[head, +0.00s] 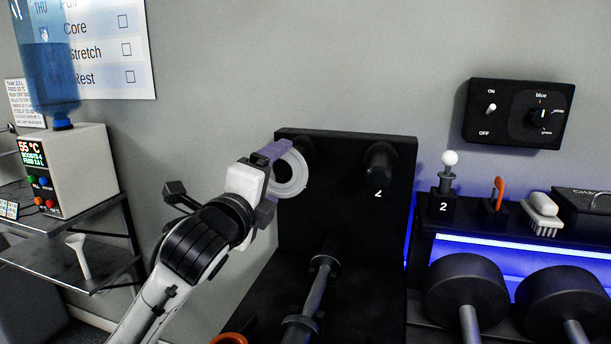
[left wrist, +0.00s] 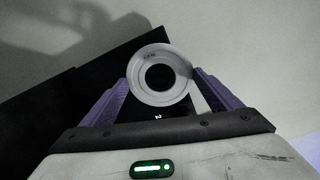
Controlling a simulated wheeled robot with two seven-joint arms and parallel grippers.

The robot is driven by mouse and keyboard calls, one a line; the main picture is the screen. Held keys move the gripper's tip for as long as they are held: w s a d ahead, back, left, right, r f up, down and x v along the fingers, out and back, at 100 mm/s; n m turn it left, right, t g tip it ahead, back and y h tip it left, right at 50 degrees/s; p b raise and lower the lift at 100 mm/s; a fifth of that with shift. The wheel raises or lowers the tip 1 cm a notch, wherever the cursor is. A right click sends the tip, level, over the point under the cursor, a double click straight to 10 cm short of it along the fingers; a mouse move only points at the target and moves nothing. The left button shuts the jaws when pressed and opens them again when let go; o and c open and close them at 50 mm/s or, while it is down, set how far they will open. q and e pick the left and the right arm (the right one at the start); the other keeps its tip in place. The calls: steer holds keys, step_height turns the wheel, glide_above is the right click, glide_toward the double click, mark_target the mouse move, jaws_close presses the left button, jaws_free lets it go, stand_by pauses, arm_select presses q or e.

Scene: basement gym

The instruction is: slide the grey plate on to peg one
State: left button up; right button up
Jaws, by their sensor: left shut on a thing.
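The grey plate (head: 299,176) is a small ring in front of the upper left of a black upright board (head: 340,205). My left gripper (head: 276,160), with purple fingers, is shut on it. In the left wrist view the plate (left wrist: 137,82) faces the camera between both fingers (left wrist: 162,78), and its hole looks dark. A black peg (head: 303,146) at the board's upper left, presumably peg one, shows just above and right of the plate. Its number is hidden. I cannot tell whether the plate touches it. Peg two (head: 380,166) is bare, above a white 2. My right gripper is not in view.
A dumbbell-like bar (head: 318,285) lies on the black base below the board. To the right stand a shelf with a white-knobbed lever (head: 447,170), a brush (head: 541,214) and large dumbbells (head: 466,290). A dispenser (head: 72,170) stands at left.

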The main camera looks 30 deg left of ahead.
mark_target(282, 169)
arm_select(q)
steer(key=shift+s, duration=0.1)
steer(key=shift+r, duration=0.1)
steer(key=shift+d+r+p, duration=0.1)
steer(key=shift+p, duration=0.35)
steer(key=shift+p+x, duration=0.6)
steer(key=shift+x, duration=1.35)
steer(key=shift+p+x, duration=1.15)
steer(key=shift+x, duration=2.65)
steer(key=o, duration=1.2)
steer(key=shift+c, duration=0.2)
steer(key=shift+f, duration=0.2)
